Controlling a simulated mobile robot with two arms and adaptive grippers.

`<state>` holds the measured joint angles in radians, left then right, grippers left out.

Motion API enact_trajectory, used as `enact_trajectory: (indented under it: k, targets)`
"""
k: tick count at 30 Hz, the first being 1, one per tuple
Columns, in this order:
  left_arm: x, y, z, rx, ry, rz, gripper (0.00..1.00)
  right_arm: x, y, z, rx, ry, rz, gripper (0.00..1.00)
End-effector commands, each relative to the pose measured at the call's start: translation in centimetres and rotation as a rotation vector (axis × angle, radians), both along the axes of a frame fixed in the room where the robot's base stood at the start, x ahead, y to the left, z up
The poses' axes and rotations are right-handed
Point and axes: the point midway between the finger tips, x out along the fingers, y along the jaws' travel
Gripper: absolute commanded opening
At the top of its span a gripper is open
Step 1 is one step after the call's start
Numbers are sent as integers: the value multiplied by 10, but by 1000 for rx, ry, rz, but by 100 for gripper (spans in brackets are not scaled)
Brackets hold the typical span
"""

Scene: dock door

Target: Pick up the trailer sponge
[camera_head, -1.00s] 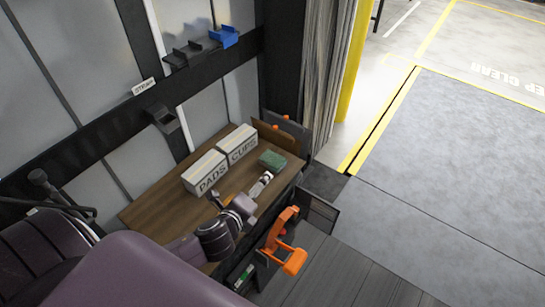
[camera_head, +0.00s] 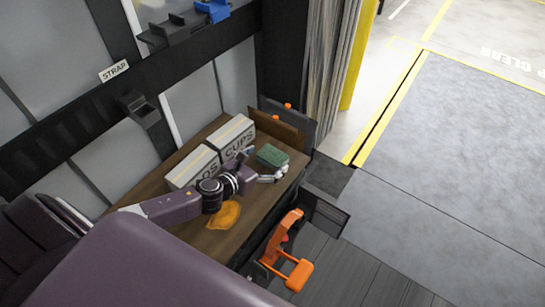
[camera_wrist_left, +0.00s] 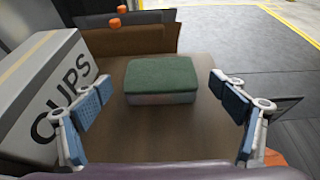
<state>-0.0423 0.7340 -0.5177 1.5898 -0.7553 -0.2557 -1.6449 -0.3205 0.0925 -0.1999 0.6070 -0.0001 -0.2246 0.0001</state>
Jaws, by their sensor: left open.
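The sponge (camera_head: 272,156) is a block with a green top and lies on the brown wooden shelf (camera_head: 253,215) near its far right corner. In the left wrist view the sponge (camera_wrist_left: 161,79) lies ahead, centred between the fingers, with a paler lower side. My left gripper (camera_wrist_left: 158,120) is open, with blue pads spread wide to either side and nothing between them. In the head view my left gripper (camera_head: 262,168) is low over the shelf, just in front of the sponge. My right gripper does not show.
A box marked CUPS (camera_head: 237,137) stands close to the left of the gripper, with another box (camera_head: 195,168) beside it. Upright brown and dark boards (camera_head: 283,124) stand behind the sponge. An orange item (camera_head: 222,215) lies on the shelf; an orange clamp-like thing (camera_head: 289,255) is at the front.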

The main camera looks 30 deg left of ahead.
Motion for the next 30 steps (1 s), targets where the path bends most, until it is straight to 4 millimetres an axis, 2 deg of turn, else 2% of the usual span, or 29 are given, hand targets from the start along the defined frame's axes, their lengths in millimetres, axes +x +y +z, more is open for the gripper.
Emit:
enact_trajectory:
  k: [4,8,16,24,30]
  targets:
    - [20,-3,-7,-1,-2,3,89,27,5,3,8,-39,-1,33]
    - [29,-5,-11,-3,-1,1,89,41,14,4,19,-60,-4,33]
    - [30,-5,-13,-3,0,1,89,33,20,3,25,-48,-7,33]
    - [30,-5,-13,-3,0,1,60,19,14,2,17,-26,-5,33]
    - [30,-5,-13,-3,0,1,60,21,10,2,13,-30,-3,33]
